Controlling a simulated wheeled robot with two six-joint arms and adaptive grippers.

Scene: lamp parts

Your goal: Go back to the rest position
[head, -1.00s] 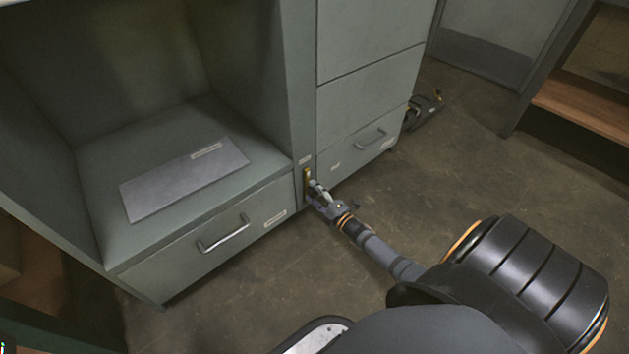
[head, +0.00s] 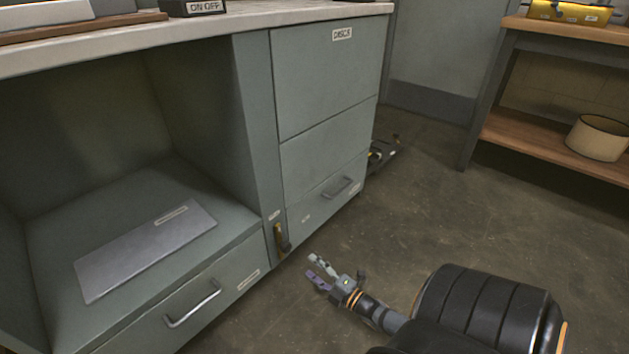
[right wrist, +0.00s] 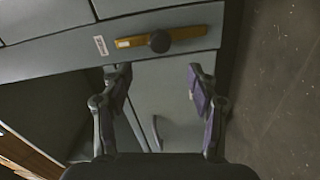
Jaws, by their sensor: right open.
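My right gripper (head: 317,272) is open and empty over the floor, in front of the grey cabinet (head: 325,100). A small yellow latch with a dark knob (head: 281,239) is on the cabinet's narrow post, to the left of the gripper and apart from it. In the right wrist view the open fingers (right wrist: 158,92) are spread with nothing between them, and the yellow latch (right wrist: 190,35) lies beyond them with its dark round knob. My left gripper does not show in either view.
A drawer handle (head: 192,303) sticks out below the open bay, which holds a flat grey plate (head: 150,250). Another drawer handle (head: 337,187) is right of the post. A wooden shelf unit (head: 545,135) with a cream lampshade (head: 598,138) stands at right.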

